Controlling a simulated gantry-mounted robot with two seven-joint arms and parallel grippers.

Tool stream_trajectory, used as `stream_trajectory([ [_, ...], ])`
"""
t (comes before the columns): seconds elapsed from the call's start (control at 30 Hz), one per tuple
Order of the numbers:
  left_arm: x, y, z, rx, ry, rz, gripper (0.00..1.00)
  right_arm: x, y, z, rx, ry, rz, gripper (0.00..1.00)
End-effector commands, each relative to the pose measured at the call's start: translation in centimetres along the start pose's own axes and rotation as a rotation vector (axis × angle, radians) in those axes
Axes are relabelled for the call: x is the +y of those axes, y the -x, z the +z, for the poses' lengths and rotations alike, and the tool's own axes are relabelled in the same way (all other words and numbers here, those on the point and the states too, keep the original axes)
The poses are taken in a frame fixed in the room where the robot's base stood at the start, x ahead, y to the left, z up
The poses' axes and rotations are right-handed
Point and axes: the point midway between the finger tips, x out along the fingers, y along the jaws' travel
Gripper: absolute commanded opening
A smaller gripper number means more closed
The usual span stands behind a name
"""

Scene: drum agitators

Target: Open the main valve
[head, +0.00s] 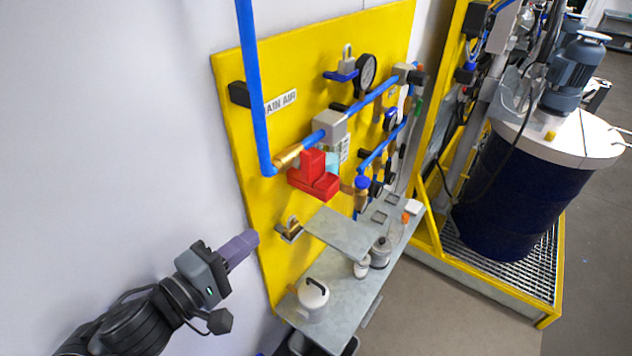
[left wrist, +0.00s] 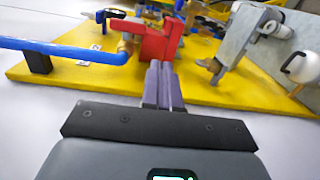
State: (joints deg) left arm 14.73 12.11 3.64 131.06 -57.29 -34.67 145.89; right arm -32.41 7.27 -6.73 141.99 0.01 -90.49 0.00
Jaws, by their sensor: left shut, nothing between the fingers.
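A red, blocky part (head: 314,179), seemingly at the main valve, sits at the lower end of the blue air pipe (head: 257,110) on the yellow panel (head: 240,140). It also shows in the left wrist view (left wrist: 154,40), just beyond my fingertips. Whether it is the valve handle or a cover over it, I cannot tell. My left gripper (head: 253,238) has purple fingers, shut and empty. It is below and left of the red part, apart from it in the head view. In the left wrist view the shut fingers (left wrist: 162,68) point toward it. My right gripper is not in view.
A "MAIN AIR" label (head: 281,101), a gauge (head: 366,72) and a blue handle with a grey loop (head: 343,74) are on the panel. Below, a grey shelf (head: 345,300) holds a white lidded pot (head: 313,299) and small bottles. A dark drum (head: 510,190) stands at right.

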Motion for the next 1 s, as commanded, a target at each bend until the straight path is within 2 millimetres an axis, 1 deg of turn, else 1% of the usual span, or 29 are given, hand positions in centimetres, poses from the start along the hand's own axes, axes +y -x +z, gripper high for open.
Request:
stream_trajectory([
  [0.03,1.0,-0.1,-0.2,0.003,-0.023,0.026,0.0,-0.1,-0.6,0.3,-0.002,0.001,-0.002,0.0],
  [0.13,2.6,-0.2,-0.3,0.004,-0.047,0.056,0.0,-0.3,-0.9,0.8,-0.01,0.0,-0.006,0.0],
  [0.23,3.4,-0.6,-0.3,0.004,-0.055,0.07,0.0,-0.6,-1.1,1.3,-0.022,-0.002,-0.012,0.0],
  [0.37,3.6,-1.7,-0.3,0.003,-0.056,0.072,0.0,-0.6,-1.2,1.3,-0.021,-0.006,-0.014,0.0],
  [0.47,3.7,-3.2,-0.3,0.003,-0.054,0.072,0.0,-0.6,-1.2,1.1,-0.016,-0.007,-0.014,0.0],
  [0.8,4.2,-9.4,-0.3,0.002,-0.055,0.071,0.0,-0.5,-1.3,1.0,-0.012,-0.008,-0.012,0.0],
  [1.0,4.4,-12.2,-0.3,0.005,-0.056,0.069,0.0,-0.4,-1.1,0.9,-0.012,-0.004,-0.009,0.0],
])
